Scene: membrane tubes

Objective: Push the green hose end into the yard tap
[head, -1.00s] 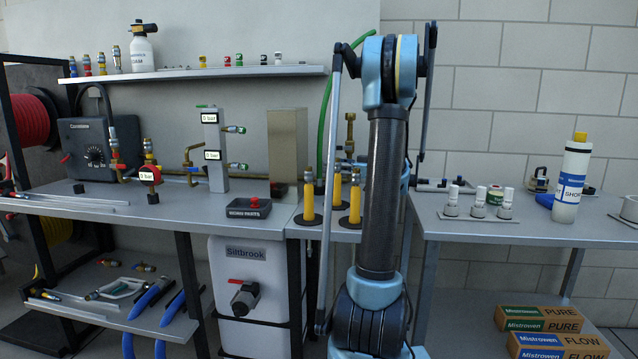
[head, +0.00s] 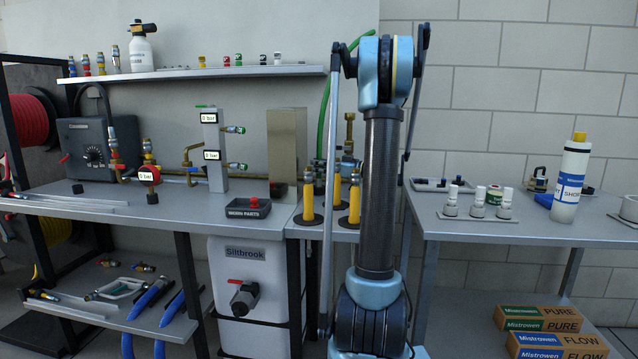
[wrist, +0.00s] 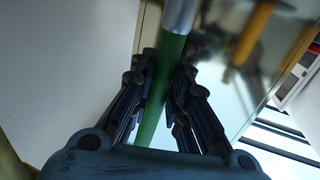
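The green hose (wrist: 158,112) runs between the fingers of my gripper (wrist: 168,68) in the wrist view, and the fingers appear closed on it from both sides. A silver metal end (wrist: 181,15) sits at the top of the hose; whether it touches anything beyond the picture edge cannot be seen. In the head view the green hose (head: 324,122) rises behind the bench and arches behind my arm, which hides my gripper. A brass fitting, perhaps the yard tap (head: 349,128), stands partly hidden just left of my arm.
Yellow posts (head: 308,198) stand on the narrow bench near my arm. A tall metal panel (head: 287,150) is left of them. The left bench holds gauges and a parts tray (head: 248,208). The right bench holds white caps (head: 494,195) and a bottle (head: 571,178).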

